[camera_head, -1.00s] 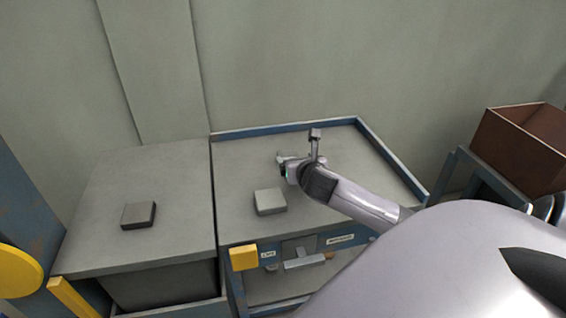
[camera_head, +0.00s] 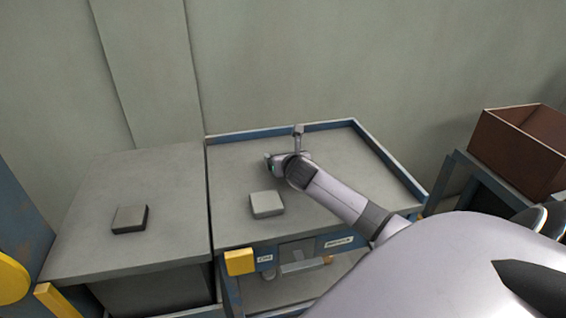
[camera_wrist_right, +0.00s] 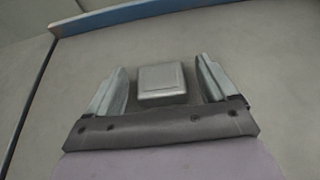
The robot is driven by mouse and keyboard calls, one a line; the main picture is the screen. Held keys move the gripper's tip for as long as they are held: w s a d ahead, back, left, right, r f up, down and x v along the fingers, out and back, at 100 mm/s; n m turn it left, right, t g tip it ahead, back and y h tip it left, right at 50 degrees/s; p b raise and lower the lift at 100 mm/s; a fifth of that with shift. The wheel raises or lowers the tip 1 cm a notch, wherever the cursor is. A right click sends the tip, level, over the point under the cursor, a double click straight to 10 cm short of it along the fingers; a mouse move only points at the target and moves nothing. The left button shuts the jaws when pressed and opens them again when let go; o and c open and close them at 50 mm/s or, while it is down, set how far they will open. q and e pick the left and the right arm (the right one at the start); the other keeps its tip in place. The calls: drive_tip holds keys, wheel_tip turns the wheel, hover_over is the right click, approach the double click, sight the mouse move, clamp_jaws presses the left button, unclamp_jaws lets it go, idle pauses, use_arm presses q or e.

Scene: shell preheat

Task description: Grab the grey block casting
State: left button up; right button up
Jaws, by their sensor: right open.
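A light grey square block casting (camera_head: 267,204) lies flat on the right-hand bench, left of its middle. It also shows in the right wrist view (camera_wrist_right: 161,82), framed between the two fingers with a gap on each side. My right gripper (camera_head: 272,162) is over the same bench, just behind the block in the head view. In the wrist view my right gripper (camera_wrist_right: 162,66) has its fingers apart with nothing held. I cannot tell its height above the block. A darker grey block (camera_head: 130,219) lies on the left bench. My left gripper is not in view.
The right bench (camera_head: 232,160) has a raised blue rim (camera_head: 390,165) at the back and right. The left bench (camera_head: 95,190) adjoins it, with a narrow seam between. A brown open box (camera_head: 515,150) stands at far right. A wall rises behind.

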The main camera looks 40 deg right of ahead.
drive_tip(key=c, duration=1.1)
drive_tip(key=shift+r, duration=0.1)
drive_tip(key=shift+c, duration=0.2)
